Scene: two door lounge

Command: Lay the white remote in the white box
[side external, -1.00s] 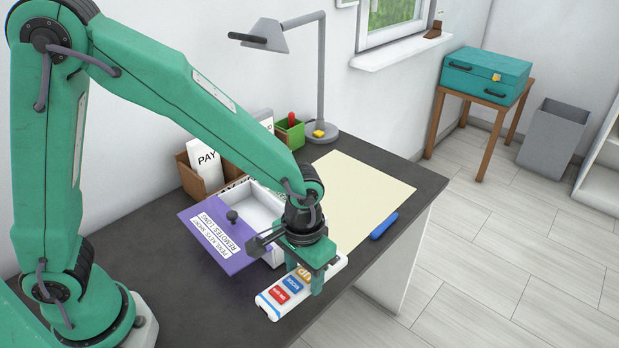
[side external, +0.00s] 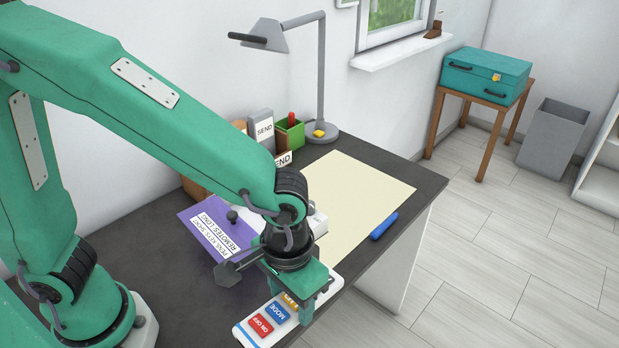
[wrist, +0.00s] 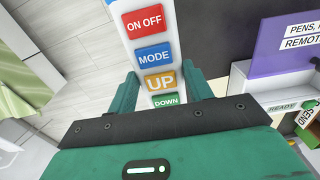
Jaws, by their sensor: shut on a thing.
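The white remote (side external: 241,333) has coloured ON OFF, MODE and UP buttons. My gripper (side external: 297,307) is shut on it, with a finger on each side, near the desk's front edge. In the wrist view the remote (wrist: 117,22) runs up between the fingers, its DOWN button nearest the palm. The white box (side external: 320,222) is mostly hidden behind my arm; part of it shows in the wrist view (wrist: 238,92) at the right. The remote is apart from the box.
A cream mat (side external: 355,195) and a blue pen-like object (side external: 384,226) lie right of the box. Behind stand a lamp (side external: 322,80), a green holder (side external: 290,134) and a SEND card (side external: 264,131). The desk edge is close to the remote.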

